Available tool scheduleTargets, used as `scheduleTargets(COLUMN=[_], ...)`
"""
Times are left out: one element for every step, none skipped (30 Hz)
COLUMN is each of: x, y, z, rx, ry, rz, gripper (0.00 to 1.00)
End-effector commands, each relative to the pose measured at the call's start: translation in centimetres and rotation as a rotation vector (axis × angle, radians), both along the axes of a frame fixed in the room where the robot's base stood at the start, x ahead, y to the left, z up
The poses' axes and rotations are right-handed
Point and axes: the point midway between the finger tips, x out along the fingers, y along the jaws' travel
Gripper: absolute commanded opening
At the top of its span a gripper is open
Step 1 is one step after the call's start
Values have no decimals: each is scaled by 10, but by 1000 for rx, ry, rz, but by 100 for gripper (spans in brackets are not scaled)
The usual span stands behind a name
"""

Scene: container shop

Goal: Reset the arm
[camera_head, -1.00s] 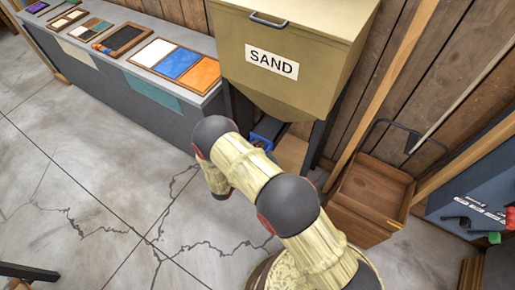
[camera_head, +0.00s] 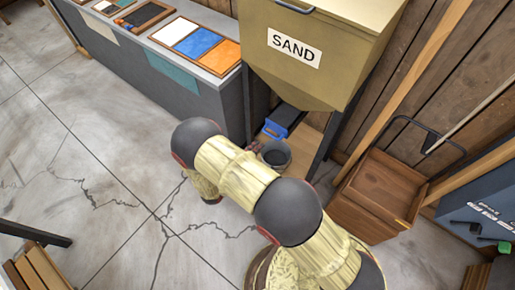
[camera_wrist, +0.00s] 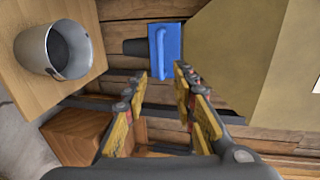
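My arm reaches down in front of the sand hopper (camera_head: 310,50) in the head view, and my gripper is hidden there. In the wrist view my gripper (camera_wrist: 161,82) is open, its two fingers apart with nothing between them. A blue handle (camera_wrist: 165,52) on a dark bar shows beyond the fingertips; I cannot tell how far. The same blue part (camera_head: 275,130) shows under the hopper in the head view. A grey metal bucket (camera_wrist: 62,50) stands on a wooden board, apart from the fingers, and also shows in the head view (camera_head: 275,154).
A grey counter (camera_head: 165,75) with colored sample trays is at the upper left. A wooden box cart (camera_head: 375,190) with a dark handle stands right of the hopper. A slatted wooden piece (camera_head: 38,270) is at the lower left. Cracked concrete floor is open at left.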

Motion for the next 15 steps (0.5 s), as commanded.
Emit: scheduleTargets(x=[0, 0, 0, 0, 0, 0, 0, 0, 0, 0, 0, 0, 0, 0, 0], y=[0, 0, 0, 0, 0, 0, 0, 0, 0, 0, 0, 0, 0, 0, 0], z=[0, 0, 0, 0, 0, 0, 0, 0, 0, 0, 0, 0, 0, 0, -1], rx=[0, 0, 0, 0, 0, 0, 0, 0, 0, 0, 1, 5, 13, 24, 47], ry=[0, 0, 0, 0, 0, 0, 0, 0, 0, 0, -1, -4, -10, -19, -33], rz=[0, 0, 0, 0, 0, 0, 0, 0, 0, 0, 0, -1, -4, -7, -12], gripper=[27, 27, 27, 27, 27, 27, 27, 27, 27, 27, 27, 27, 27, 27, 27])
